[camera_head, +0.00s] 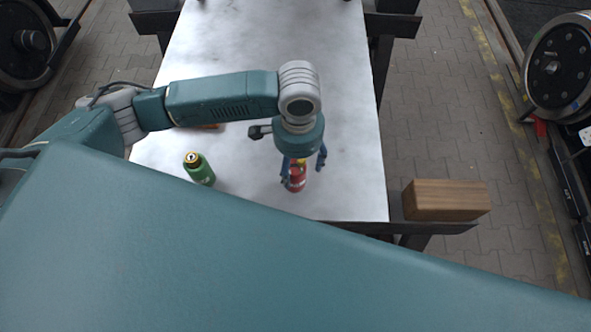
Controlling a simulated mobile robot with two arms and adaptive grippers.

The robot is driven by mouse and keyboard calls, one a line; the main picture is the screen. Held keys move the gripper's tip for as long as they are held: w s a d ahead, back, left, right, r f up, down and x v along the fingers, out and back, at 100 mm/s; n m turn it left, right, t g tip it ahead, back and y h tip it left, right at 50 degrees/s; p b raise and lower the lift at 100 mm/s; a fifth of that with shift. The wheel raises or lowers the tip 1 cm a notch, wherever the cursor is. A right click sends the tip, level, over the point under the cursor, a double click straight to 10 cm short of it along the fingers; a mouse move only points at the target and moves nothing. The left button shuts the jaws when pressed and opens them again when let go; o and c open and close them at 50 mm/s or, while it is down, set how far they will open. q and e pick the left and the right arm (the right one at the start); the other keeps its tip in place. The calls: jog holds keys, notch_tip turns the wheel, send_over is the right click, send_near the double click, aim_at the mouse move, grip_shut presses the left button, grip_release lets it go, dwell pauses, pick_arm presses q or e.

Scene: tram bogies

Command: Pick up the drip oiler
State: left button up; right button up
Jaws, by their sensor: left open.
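A small red container (296,184) with a yellowish part near its top stands on the white tabletop (340,195) near its front edge. My left gripper (304,172) points down over it, open, with blue fingers on either side of it; its upper part is partly hidden, and I cannot tell whether the fingers touch it. A green bottle (202,174) with a yellow and dark top stands to the left, apart from the gripper. I cannot tell for sure which of the two is the drip oiler. My right gripper is not in view.
An orange item (208,126) lies mostly hidden under my left arm. Wheels (556,68) stand on the right and on the far left. The table's far half is clear.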

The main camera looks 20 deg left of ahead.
pick_arm(q)
jog(key=shift+s+f, duration=0.1)
jog(key=shift+f, duration=0.5)
jog(key=f, duration=0.1)
jog(key=f+p, duration=0.1)
jog(key=f, duration=0.3)
jog(key=shift+s+a+p, duration=0.1)
jog(key=shift+a+p, duration=0.15)
jog(key=shift+p, duration=0.05)
jog(key=shift+c, duration=1.3)
jog(key=c, duration=0.9)
jog(key=shift+c, duration=1)
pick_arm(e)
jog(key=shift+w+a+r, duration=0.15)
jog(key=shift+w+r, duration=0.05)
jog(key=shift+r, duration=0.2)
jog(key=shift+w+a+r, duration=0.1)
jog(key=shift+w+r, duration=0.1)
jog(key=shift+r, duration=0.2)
pick_arm(q)
jog(key=shift+r, duration=0.1)
